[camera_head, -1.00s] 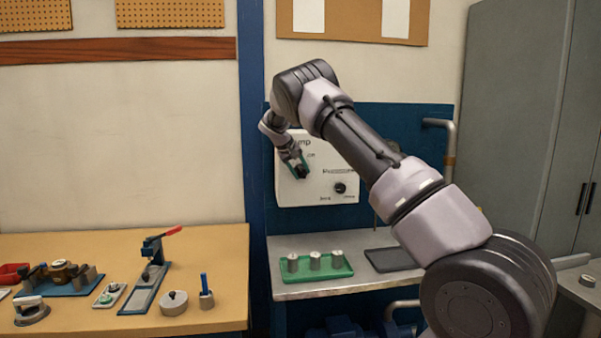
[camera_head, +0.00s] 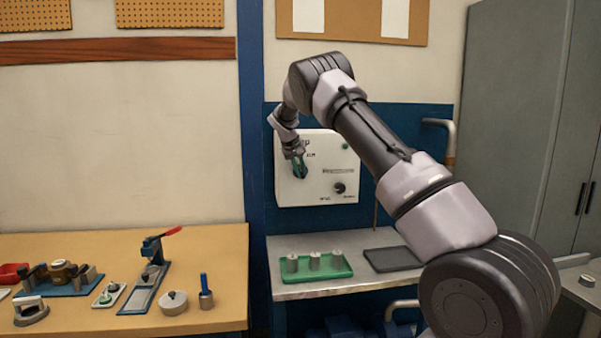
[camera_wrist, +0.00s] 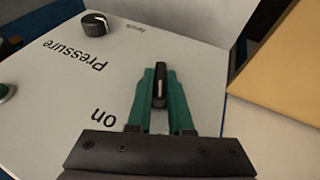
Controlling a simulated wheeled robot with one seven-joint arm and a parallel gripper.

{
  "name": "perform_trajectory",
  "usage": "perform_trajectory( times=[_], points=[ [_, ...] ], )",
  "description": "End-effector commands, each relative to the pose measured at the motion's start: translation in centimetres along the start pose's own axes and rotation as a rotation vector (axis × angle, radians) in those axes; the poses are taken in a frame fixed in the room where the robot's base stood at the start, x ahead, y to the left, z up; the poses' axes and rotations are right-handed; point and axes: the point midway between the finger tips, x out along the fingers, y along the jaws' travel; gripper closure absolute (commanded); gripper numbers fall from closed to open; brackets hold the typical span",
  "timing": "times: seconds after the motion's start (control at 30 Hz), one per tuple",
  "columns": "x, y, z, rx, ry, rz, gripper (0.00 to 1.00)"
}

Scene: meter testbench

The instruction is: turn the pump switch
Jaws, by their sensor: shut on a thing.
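The white pump panel (camera_head: 324,190) is mounted upright on the blue wall section behind the small bench. My gripper (camera_head: 299,172) is at the left part of the panel. In the wrist view, the green fingers of my gripper (camera_wrist: 160,92) are shut on the black pump switch (camera_wrist: 159,86), which has a pale mark line. The word "on" is printed beside it on the panel. In the head view the switch is hidden by my fingers.
A black pressure knob (camera_head: 340,187) sits lower right on the panel; it also shows in the wrist view (camera_wrist: 94,24). A green button (camera_wrist: 6,92) is at another corner. A green tray (camera_head: 330,272) with metal cylinders stands on the bench below.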

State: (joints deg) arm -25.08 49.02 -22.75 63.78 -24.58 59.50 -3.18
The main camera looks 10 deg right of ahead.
Motion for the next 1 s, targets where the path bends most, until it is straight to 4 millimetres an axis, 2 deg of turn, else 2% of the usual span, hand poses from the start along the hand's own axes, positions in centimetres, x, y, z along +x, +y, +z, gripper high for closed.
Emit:
perform_trajectory(
  times=[0.6,1.0],
  points=[
    [0.16,0.91,0.01,0.222,0.002,-0.522,1.00],
    [0.31,0.89,0.08,0.317,0.001,-0.760,1.00]
  ],
)
